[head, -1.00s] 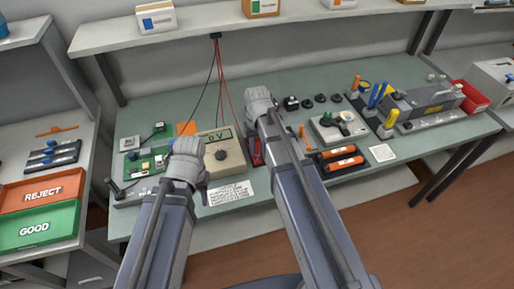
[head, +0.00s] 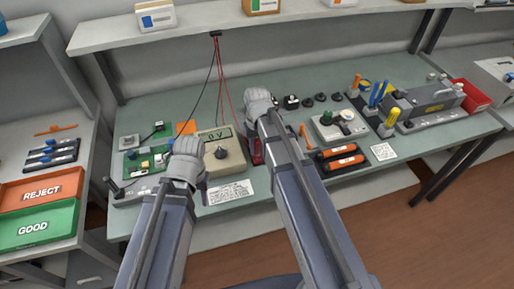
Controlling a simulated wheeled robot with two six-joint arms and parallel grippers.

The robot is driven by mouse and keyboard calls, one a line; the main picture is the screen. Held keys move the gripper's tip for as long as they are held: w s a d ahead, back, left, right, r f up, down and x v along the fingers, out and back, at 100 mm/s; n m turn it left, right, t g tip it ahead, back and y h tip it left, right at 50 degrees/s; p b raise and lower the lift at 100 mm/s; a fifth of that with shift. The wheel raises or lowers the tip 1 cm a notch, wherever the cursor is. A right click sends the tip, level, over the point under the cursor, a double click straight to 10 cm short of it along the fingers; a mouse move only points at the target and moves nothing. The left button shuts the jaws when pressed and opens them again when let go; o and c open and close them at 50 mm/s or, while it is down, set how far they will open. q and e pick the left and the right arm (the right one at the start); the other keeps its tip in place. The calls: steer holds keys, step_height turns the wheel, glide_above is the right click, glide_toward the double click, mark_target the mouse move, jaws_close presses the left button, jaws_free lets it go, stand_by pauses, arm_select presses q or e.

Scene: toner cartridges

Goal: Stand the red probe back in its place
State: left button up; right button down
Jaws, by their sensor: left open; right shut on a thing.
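The red probe itself is hidden behind my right gripper and arm. A red lead (head: 231,90) hangs from the hook under the shelf and runs down towards that gripper. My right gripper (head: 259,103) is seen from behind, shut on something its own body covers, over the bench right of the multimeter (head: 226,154). A small red object (head: 256,155) shows beside the meter, partly covered by my arm; I cannot tell if it is a holder. My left gripper (head: 188,157) is open in front of the meter's left side. A dark upright peg (head: 114,187) stands on a grey base at the bench's left.
A green circuit board (head: 150,157) lies left of the meter. Orange-and-black cartridges (head: 341,155), a small grey fixture (head: 340,125) and a tool stand (head: 378,98) are to the right. Reject (head: 42,191) and good (head: 34,228) trays sit on the left table. The overhead shelf (head: 190,25) spans the back.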

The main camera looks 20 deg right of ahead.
mark_target(257, 140)
arm_select(q)
steer(key=shift+f+b, duration=0.4)
steer(key=shift+f, duration=0.05)
arm_select(e)
steer(key=shift+f, duration=0.45)
steer(key=c, duration=0.6)
jaws_free()
arm_select(q)
steer(key=shift+r, duration=0.15)
arm_select(e)
steer(key=shift+r, duration=0.1)
step_height(257, 140, up, 8)
steer(key=p, duration=0.8)
arm_select(q)
step_height(257, 140, up, 8)
steer(key=shift+f, duration=0.25)
arm_select(e)
steer(key=shift+f, duration=0.2)
